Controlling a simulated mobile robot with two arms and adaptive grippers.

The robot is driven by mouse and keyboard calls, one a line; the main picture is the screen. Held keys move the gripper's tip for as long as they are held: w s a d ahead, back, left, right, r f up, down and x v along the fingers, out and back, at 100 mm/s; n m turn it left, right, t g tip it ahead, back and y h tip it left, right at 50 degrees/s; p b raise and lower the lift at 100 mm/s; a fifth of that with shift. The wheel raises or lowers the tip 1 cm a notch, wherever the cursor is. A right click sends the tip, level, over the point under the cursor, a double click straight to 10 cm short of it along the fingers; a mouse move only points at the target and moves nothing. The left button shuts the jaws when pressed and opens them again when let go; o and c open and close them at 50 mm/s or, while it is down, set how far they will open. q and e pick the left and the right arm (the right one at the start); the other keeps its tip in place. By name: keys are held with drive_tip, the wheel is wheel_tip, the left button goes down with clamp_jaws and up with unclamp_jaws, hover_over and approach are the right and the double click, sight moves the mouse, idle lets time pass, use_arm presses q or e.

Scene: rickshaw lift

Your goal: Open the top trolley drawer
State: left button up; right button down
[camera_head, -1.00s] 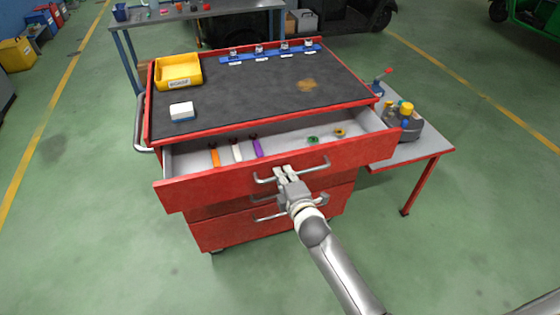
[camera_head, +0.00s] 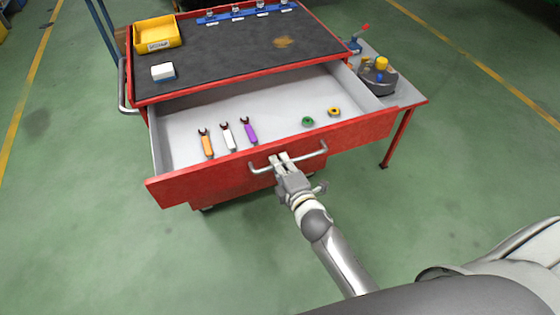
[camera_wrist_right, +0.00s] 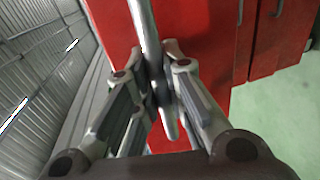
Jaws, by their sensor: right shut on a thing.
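The red trolley's top drawer (camera_head: 350,139) is pulled well out, and its grey inside shows. My right gripper (camera_head: 280,161) is shut on the metal bar handle (camera_head: 311,154) at the middle of the drawer front. In the right wrist view the handle bar (camera_wrist_right: 146,35) runs between the fingers of the right gripper (camera_wrist_right: 158,75), with the red front behind. In the drawer lie an orange wrench (camera_head: 207,145), a white wrench (camera_head: 229,138), a purple wrench (camera_head: 250,132), a green ring (camera_head: 308,122) and a yellow ring (camera_head: 334,112). My left gripper is not in view.
On the trolley's dark top are a yellow bin (camera_head: 157,36), a white box (camera_head: 163,72) and a blue rack (camera_head: 245,14). A side table (camera_head: 408,94) with a grey device (camera_head: 378,79) stands at the right. The green floor in front is clear.

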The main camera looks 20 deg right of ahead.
drive_tip(key=c, duration=1.5)
unclamp_jaws()
drive_tip(key=v, duration=1.2)
drive_tip(key=shift+f, duration=0.1)
drive_tip(key=s+f+m+g, duration=0.3)
drive_tip(key=s+f, duration=0.1)
drive_tip(key=f, duration=0.6)
drive_tip(key=s+f+m+g, duration=0.2)
drive_tip(key=s+f, duration=0.2)
drive_tip(key=f, duration=0.7)
drive_tip(key=s+f+m+g, duration=0.3)
drive_tip(key=s+f, duration=0.1)
drive_tip(key=f, duration=0.6)
drive_tip(key=s+d+f+m+g, duration=0.2)
drive_tip(key=s+f, duration=0.5)
drive_tip(key=s, duration=0.4)
drive_tip(key=s+d+f+m+g, duration=0.3)
drive_tip(key=s+f+m, duration=0.3)
drive_tip(key=s, duration=0.5)
drive_tip(key=shift+d+f+g+h, duration=0.2)
drive_tip(key=shift+f+g+h, duration=0.1)
drive_tip(key=shift+f+g, duration=0.5)
